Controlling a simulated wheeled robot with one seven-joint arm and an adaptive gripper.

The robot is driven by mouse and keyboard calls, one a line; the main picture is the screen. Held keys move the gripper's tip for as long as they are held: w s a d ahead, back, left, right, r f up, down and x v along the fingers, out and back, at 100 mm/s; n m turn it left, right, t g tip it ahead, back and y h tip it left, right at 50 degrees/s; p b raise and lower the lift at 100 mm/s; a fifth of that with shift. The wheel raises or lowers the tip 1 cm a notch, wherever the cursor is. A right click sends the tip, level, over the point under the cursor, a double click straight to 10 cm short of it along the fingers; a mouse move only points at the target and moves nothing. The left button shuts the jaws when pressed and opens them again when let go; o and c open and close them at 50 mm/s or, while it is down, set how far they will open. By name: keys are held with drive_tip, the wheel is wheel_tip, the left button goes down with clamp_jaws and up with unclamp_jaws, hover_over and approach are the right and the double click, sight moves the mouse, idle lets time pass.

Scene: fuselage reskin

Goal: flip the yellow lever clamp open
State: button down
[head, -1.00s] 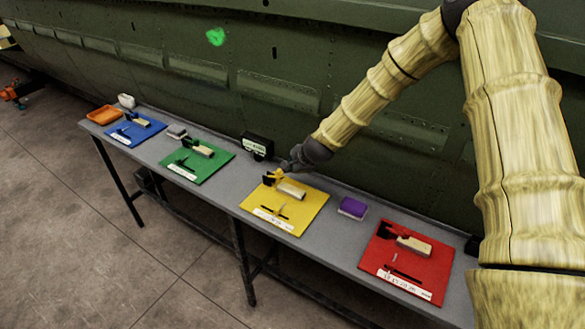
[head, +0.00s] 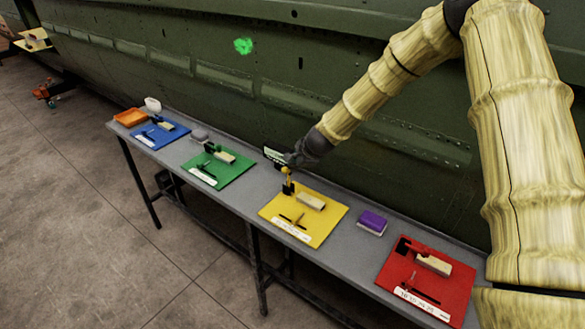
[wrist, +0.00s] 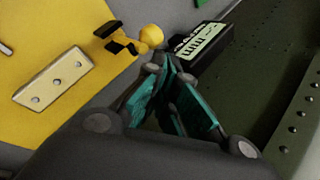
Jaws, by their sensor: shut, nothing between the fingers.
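The yellow lever clamp (head: 288,186) stands at the back left of the yellow board (head: 326,224). Its black body sits low and its yellow knob points up in the head view. The wrist view shows the round yellow knob (wrist: 151,36) beside the black and yellow clamp body (wrist: 122,43). My gripper (head: 290,163) is shut and empty, just behind and above the knob. In the wrist view my gripper's teal-padded fingers (wrist: 168,68) lie close to the knob; I cannot tell whether they touch it.
A wooden block (head: 310,202) lies on the yellow board. A black labelled box (wrist: 203,46) stands close to my fingers. The green board (head: 225,170), purple block (head: 373,220) and red board (head: 455,295) share the grey table (head: 345,250). The green fuselage wall (head: 220,75) rises behind.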

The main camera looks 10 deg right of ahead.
drive_tip(key=shift+w+a, duration=0.5)
drive_tip(key=shift+w, duration=0.2)
drive_tip(key=shift+a, duration=0.1)
drive_tip(key=shift+r, duration=0.15)
drive_tip(key=shift+r+p, duration=0.5)
drive_tip(key=shift+r, duration=0.2)
drive_tip(key=shift+r, duration=0.1)
